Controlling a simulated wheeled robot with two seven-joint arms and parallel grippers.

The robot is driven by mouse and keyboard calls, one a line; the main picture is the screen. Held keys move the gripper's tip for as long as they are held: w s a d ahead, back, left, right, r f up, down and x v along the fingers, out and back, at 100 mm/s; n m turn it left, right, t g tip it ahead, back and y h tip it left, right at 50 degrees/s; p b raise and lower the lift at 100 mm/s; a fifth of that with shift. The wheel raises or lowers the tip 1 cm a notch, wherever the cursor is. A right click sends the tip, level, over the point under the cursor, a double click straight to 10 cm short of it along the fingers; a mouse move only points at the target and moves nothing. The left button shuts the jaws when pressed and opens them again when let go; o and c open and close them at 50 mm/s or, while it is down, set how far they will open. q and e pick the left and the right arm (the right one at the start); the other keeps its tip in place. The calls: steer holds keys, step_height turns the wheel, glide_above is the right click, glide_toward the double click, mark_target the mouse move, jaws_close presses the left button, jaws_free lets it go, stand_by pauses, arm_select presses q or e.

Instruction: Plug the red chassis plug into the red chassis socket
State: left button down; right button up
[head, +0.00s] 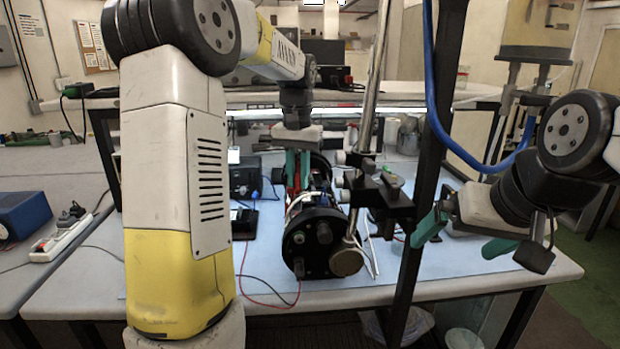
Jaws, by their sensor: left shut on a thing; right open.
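My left gripper (298,172) points down over the black cylinder's top, its green fingers shut on a small red piece (297,178), which looks like the red chassis plug. Most of that piece is hidden between the fingers. The black sealed cylinder (314,242) lies on the bench with its round end cap towards me. I cannot make out the red chassis socket.
A metal pole with black clamps (385,195) stands just right of the cylinder, and a dark post (425,160) rises in front. A blue hose (440,125) hangs at the right. Red and black leads (262,298) lie on the light blue mat (185,290) left of the cylinder.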

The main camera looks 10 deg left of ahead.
mark_target(298, 190)
arm_select(q)
steer(key=shift+f, duration=0.1)
steer(key=shift+f, duration=2.75)
steer(key=shift+f, duration=0.6)
steer(key=c, duration=1.2)
jaws_free()
steer(key=shift+s, duration=0.1)
step_height(298, 190, up, 7)
steer(key=shift+r, duration=0.4)
